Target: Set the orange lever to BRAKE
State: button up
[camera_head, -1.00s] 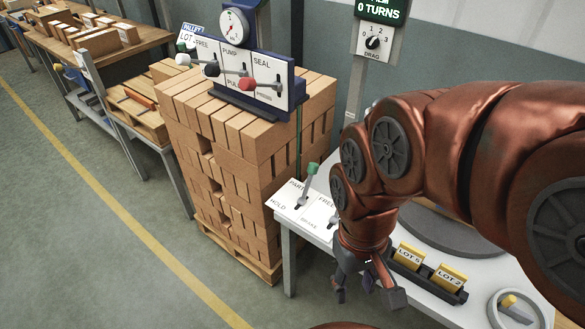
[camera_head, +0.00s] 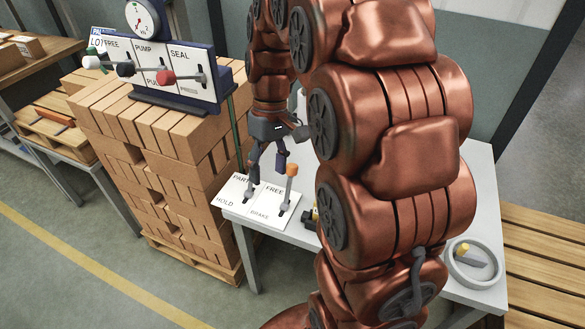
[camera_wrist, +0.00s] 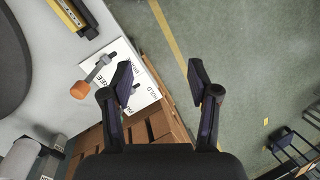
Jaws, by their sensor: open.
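The orange lever (camera_head: 292,169) stands on a white plate (camera_head: 268,219) marked FREE and BRAKE, on the grey-white table. Its knob leans toward the FREE end. In the wrist view the orange knob (camera_wrist: 80,91) is left of both fingers and outside the jaws. My gripper (camera_head: 267,172) is open and empty, pointing down just left of the orange knob, near the PART/HOLD plate (camera_head: 232,191). The wrist view shows my gripper (camera_wrist: 160,75) with floor and the plates' edge between its fingers. The PART/HOLD lever's knob is hidden by my finger.
A brick stack (camera_head: 150,150) stands left of the table (camera_head: 481,205), carrying a panel (camera_head: 185,75) with several levers. A round dish (camera_head: 474,263) sits at the table's right. My arm covers much of the tabletop.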

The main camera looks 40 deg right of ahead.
jog(key=w+d+f+y+b, duration=0.1)
jog(key=w+d+f, duration=0.3)
jog(key=w+d, duration=0.35)
jog(key=n+t+y+b, duration=0.1)
jog(key=n, duration=0.1)
send_over(293, 164)
jog(key=d, duration=0.3)
notch_tip(293, 164, down, 5)
jog(key=shift+w+a+p+x, duration=0.1)
jog(key=shift+w+p+x, duration=0.1)
jog(key=shift+x, duration=1.7)
jog(key=shift+w+a+p+x, duration=0.1)
jog(key=shift+p+x, duration=0.1)
jog(key=shift+x, duration=1.75)
jog(key=shift+c, duration=0.2)
jog(key=shift+r, duration=0.1)
grip_shut()
